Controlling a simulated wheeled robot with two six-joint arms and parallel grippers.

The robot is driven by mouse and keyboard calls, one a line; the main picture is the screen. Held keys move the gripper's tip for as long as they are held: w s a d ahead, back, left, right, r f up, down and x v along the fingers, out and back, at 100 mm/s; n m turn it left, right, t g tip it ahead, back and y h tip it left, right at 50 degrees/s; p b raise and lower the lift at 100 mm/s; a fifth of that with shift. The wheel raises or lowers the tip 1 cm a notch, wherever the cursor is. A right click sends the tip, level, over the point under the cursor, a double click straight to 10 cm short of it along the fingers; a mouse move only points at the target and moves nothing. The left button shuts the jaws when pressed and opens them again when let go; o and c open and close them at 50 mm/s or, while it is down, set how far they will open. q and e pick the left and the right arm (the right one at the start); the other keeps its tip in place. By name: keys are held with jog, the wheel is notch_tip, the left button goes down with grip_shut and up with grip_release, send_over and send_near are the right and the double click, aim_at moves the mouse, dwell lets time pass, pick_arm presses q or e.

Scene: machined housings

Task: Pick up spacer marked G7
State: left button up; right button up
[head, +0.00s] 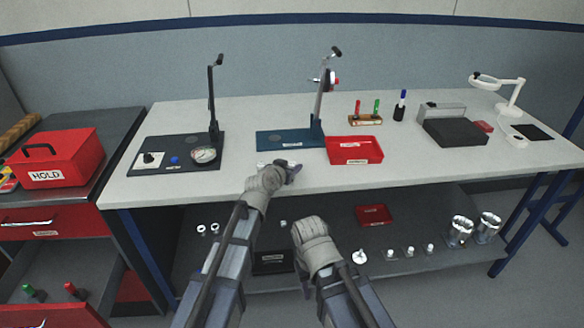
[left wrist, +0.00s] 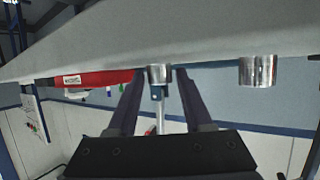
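My left gripper (head: 287,170) is over the front edge of the bench in the head view. In the left wrist view its two fingers (left wrist: 159,78) are apart, with a short silver cylindrical spacer (left wrist: 158,76) between their tips and a gap on each side. A second silver spacer (left wrist: 258,71) stands off to the right in that view. In the head view the spacers are mostly hidden by the gripper, with a small pale piece (head: 263,164) just left of it. No G7 marking is readable.
A teal press base (head: 285,140) and a red tray (head: 354,150) lie behind the gripper. A dark gauge plate (head: 150,160) is at left. A black block (head: 455,132) and magnifier lamp (head: 508,100) are at right. The lower shelf (head: 410,215) holds several small metal parts.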

pick_arm(q)
grip_shut()
jog(key=shift+r, duration=0.15)
dwell(0.4)
notch_tip(320, 180, up, 10)
jog(key=p, duration=1)
